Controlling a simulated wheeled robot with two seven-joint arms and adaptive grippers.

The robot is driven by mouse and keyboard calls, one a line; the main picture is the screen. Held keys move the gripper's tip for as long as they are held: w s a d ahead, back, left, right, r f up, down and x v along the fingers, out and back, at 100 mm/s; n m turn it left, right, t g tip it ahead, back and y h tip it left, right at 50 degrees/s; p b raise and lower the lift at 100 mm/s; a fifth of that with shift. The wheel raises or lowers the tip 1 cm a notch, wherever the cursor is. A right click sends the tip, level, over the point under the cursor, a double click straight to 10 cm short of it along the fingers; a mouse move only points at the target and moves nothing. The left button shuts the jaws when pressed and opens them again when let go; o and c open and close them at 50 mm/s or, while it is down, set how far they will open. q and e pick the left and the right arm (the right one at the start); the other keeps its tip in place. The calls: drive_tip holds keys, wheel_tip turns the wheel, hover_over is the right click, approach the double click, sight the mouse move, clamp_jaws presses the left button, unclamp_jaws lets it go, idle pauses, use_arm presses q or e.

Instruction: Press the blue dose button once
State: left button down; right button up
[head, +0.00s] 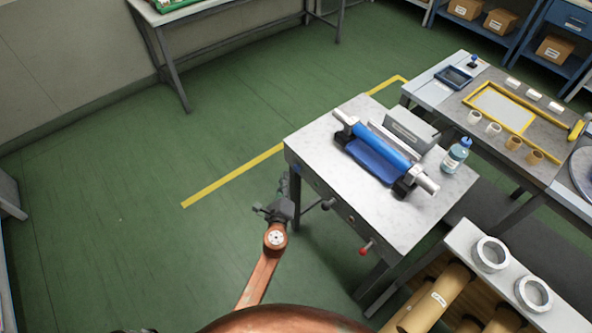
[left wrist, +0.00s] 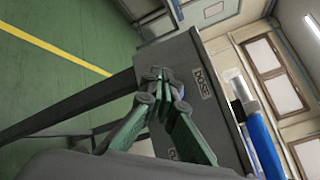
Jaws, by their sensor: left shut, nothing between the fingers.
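My left gripper (head: 282,190) is shut and empty, close to the left end of the bench's front panel (head: 335,205). In the left wrist view its green fingers (left wrist: 160,76) meet right in front of the dark grey panel, beside a label reading DOSE (left wrist: 205,84). A small bluish patch (left wrist: 177,90) shows beside the fingertips and is mostly hidden by them. It may be the dose button, and I cannot tell whether the fingers touch it. My right gripper is not in view.
The bench top (head: 310,146) carries a blue roller (head: 384,150) and a bottle (head: 456,154). A red-knobbed lever (head: 364,250) and a dark knob (head: 328,204) stick out of the front panel. Cardboard rolls (head: 433,300) lie at lower right. Green floor to the left is clear.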

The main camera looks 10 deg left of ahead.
sight(297, 168)
use_arm(q)
drive_tip(key=shift+w+d, duration=0.45)
drive_tip(key=shift+w, duration=0.05)
idle(0.5)
idle(0.7)
drive_tip(key=shift+w+d, duration=0.25)
drive_tip(key=shift+w, duration=0.15)
